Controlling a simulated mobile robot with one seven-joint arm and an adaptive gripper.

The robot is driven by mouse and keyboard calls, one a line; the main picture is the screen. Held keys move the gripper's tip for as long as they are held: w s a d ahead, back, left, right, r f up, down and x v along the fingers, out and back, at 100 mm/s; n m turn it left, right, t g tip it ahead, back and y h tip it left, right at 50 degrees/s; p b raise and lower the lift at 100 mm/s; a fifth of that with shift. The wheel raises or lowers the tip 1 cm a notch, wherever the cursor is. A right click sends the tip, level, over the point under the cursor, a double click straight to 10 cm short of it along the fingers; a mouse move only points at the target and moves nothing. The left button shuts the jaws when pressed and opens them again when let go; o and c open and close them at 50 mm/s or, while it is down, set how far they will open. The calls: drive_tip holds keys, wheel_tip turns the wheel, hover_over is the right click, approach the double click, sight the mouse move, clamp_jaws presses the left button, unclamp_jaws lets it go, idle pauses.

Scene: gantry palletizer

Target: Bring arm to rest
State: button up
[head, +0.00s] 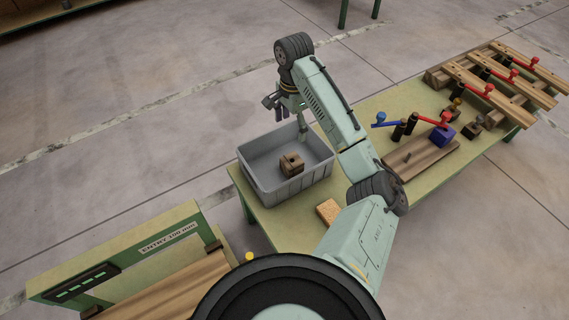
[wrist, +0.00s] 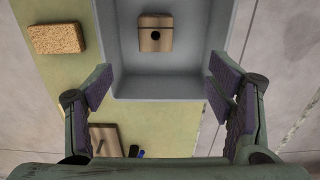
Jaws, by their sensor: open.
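My gripper (head: 283,104) is open and empty. It hangs above the far edge of a grey bin, with my arm arched over the green table. In the wrist view my gripper's two padded fingers (wrist: 160,92) stand wide apart with nothing between them. The grey bin (head: 297,184) stands on the table's left end and also shows in the wrist view (wrist: 160,88). A brown wooden block (head: 291,165) with a dark hole lies on the bin floor; it shows in the wrist view (wrist: 155,33), beyond the fingertips and apart from them.
A tan block (head: 328,211) lies on the green table (head: 272,222) beside the bin. To the right are a wooden board (head: 420,157), a blue block (head: 442,135), red and blue levers and wooden beams (head: 510,78). An entry stand (head: 168,238) is front left.

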drive_tip(key=shift+r, duration=1.35)
